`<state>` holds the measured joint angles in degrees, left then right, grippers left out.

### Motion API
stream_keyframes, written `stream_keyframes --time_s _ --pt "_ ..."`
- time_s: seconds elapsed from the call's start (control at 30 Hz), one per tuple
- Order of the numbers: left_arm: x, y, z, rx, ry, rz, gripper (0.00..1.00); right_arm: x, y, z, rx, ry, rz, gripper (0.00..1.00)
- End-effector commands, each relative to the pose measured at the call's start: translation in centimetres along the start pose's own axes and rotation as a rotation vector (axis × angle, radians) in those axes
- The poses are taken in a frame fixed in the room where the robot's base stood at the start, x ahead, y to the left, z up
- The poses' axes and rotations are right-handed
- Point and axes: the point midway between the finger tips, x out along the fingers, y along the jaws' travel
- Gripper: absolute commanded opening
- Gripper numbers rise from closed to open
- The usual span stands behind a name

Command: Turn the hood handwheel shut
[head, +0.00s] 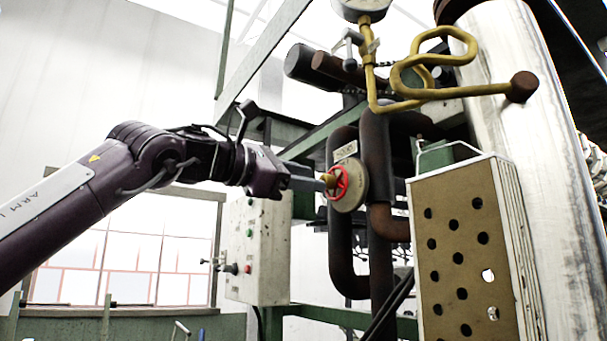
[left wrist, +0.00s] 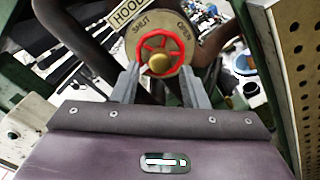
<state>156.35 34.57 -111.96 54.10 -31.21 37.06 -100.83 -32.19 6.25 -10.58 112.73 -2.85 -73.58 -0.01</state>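The hood handwheel (head: 341,182) is a small red wheel with a brass hub, set on a round tan disc (head: 351,186) on dark pipework. In the left wrist view the red wheel (left wrist: 161,41) is at the top centre, its disc marked SHUT on the left and OPEN on the right. A HOOD plate (left wrist: 128,12) is at its upper left. My left gripper (head: 318,184) is right in front of the wheel. In the left wrist view its two fingers (left wrist: 160,84) stand apart, one each side of the brass hub; I cannot tell whether they touch the wheel. My right gripper is not in view.
A perforated tan panel (head: 465,260) stands at the right, beside a large pale cylinder (head: 520,140). A yellow bent pipe (head: 400,95) with a gauge (head: 361,8) is above. A white control box (head: 258,250) hangs below my left arm. Dark pipes (head: 376,160) run close behind the wheel.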

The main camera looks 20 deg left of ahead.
Motion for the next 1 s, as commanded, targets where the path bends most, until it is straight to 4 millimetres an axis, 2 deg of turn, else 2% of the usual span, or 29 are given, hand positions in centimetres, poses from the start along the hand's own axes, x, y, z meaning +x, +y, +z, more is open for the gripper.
stream_keyframes --time_s 0.3,0.43,0.67,1.0 --pt "0.1 0.1 0.1 -0.554 0.0 -0.003 0.4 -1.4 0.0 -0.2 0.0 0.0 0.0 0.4" --pt "0.1 0.0 0.0 -0.701 0.0 -0.002 0.4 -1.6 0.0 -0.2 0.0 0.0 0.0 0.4" --pt "0.5 0.1 0.1 -0.744 0.002 -0.001 0.4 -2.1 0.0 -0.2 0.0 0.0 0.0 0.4" --pt "3.0 0.0 0.1 -0.741 0.001 -0.001 0.4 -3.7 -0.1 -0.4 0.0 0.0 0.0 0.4"
